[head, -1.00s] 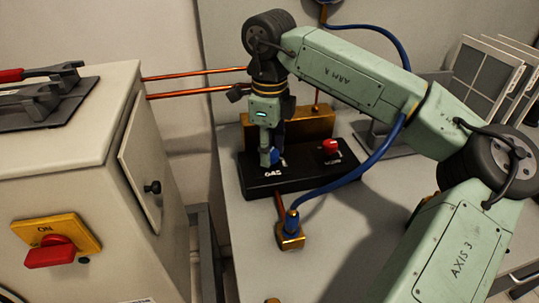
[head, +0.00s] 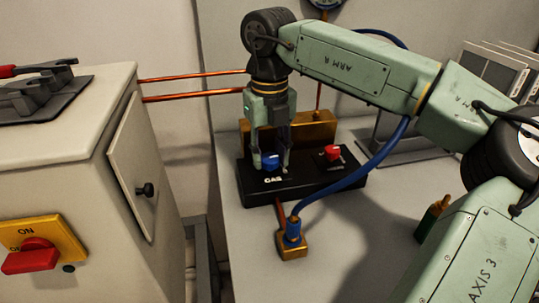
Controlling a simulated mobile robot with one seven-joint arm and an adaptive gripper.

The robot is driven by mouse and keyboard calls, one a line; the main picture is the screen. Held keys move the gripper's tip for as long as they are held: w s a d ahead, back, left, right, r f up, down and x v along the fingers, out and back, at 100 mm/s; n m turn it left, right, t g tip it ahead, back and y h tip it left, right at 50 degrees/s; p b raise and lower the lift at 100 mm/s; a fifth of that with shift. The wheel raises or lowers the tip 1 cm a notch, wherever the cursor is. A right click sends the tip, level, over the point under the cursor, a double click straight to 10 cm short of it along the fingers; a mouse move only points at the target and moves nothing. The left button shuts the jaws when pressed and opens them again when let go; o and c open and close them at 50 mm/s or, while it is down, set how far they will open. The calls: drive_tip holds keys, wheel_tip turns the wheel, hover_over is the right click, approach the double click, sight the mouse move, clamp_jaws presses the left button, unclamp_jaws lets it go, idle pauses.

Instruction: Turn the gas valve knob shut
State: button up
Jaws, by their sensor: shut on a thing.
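The gas valve knob (head: 270,162) is blue and sits on a black box above the white "GAS" lettering. My gripper (head: 271,160) points straight down over the box, with one finger on each side of the blue knob. It is shut on the knob. The knob's back is hidden. The black valve box (head: 310,183) also carries a red knob (head: 332,153) to the right, apart from my gripper.
A blue hose (head: 345,188) runs from a brass fitting (head: 292,243) in front of the box up to the right. A cabinet with a red switch (head: 30,257) stands at left.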

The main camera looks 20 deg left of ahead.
sight(270, 158)
drive_tip(key=shift+m, duration=0.4)
drive_tip(key=o, duration=1.2)
wheel_tip(270, 158, up, 12)
drive_tip(key=shift+r, duration=0.1)
idle(0.4)
